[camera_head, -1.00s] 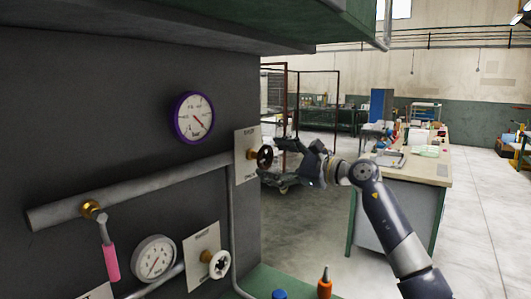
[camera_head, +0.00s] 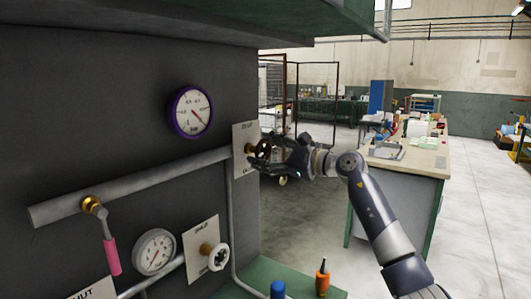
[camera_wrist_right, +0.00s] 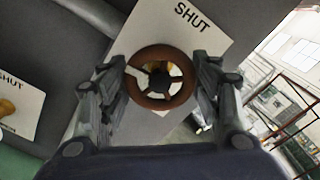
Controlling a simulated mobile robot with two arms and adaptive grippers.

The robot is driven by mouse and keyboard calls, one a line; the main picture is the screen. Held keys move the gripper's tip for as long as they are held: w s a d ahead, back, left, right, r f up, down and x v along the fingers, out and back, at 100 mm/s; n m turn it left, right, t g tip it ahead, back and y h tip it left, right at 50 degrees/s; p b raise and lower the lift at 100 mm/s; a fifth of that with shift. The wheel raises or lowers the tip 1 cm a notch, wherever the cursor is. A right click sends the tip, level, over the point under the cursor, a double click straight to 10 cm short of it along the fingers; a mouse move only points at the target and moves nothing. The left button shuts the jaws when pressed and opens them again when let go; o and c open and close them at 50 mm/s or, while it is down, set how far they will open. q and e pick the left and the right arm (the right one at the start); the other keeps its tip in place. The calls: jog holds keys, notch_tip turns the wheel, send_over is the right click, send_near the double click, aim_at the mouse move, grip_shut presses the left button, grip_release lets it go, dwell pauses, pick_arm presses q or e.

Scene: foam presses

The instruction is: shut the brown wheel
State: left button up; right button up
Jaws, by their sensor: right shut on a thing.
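The brown wheel (camera_head: 262,150) sits on a valve at the right end of the upper pipe, in front of a white card. In the right wrist view the wheel (camera_wrist_right: 160,102) shows face-on as a brown ring with spokes, with the word SHUT on the card behind it. My right gripper (camera_head: 266,157) is at the wheel. In the right wrist view its two fingers stand on either side of the rim, shut on it (camera_wrist_right: 158,66). The fingers hide part of the wheel in the head view. My left gripper is not in view.
A purple-rimmed gauge (camera_head: 190,111) is on the dark panel above the pipe (camera_head: 140,187). A pink-handled lever (camera_head: 111,256), a white gauge (camera_head: 154,251) and a white wheel (camera_head: 218,257) are lower. A bottle with an orange body (camera_head: 322,283) stands on the green ledge.

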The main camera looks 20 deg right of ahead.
jog(key=m+p, duration=0.2)
jog(key=m, duration=0.2)
jog(key=shift+r+m, duration=0.15)
jog(key=shift+m, duration=0.15)
jog(key=m+p, duration=0.3)
jog(key=m, duration=0.1)
jog(key=shift+r+m, duration=0.1)
jog(key=shift+m, duration=0.2)
jog(key=m+p, duration=0.6)
jog(key=shift+m+p, duration=1.7)
jog(key=shift+m, duration=0.3)
jog(key=o, duration=1.1)
jog(key=shift+f, duration=0.2)
